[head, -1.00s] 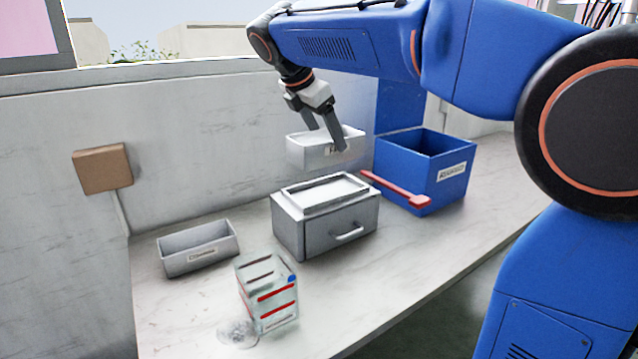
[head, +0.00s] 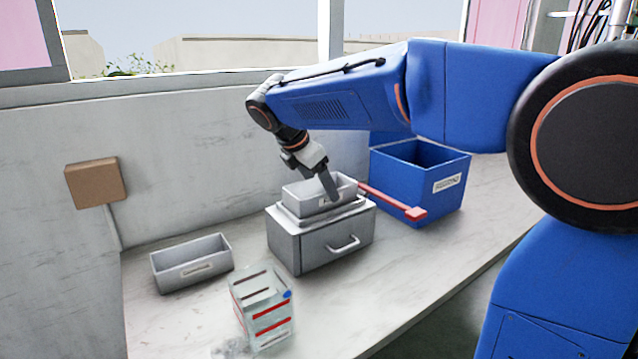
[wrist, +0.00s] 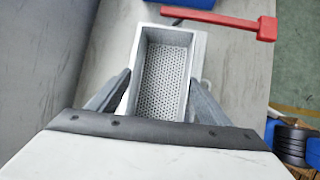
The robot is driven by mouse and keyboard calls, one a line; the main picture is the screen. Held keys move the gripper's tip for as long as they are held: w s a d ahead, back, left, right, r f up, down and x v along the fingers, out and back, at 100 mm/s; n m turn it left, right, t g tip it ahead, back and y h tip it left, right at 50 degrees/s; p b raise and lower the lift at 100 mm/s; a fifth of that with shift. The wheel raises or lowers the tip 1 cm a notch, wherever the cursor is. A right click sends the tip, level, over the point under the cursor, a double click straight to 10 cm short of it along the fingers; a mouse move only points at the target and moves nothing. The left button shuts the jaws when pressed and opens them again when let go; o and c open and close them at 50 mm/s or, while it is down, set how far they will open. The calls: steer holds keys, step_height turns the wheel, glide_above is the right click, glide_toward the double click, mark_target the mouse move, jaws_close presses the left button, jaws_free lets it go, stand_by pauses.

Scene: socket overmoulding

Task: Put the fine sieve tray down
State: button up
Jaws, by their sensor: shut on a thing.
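The fine sieve tray (head: 305,196) is a light grey open box with a label on its front. It sits on, or just above, the raised top of the grey drawer unit (head: 335,244); I cannot tell if it is fully touching. My gripper (head: 328,188) is shut on the tray, reaching down from above. In the wrist view the tray (wrist: 165,75) lies between the two fingers (wrist: 158,98), and its perforated bottom shows, with nothing visible on it.
A blue bin (head: 440,198) stands behind on the right, with a red-headed bar (head: 395,202) beside it. A grey labelled tray (head: 192,270) is at the left. A clear box with red stripes (head: 265,308) stands in front. The counter's right front is clear.

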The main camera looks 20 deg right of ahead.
steer(key=o, duration=1.6)
steer(key=v, duration=1.2)
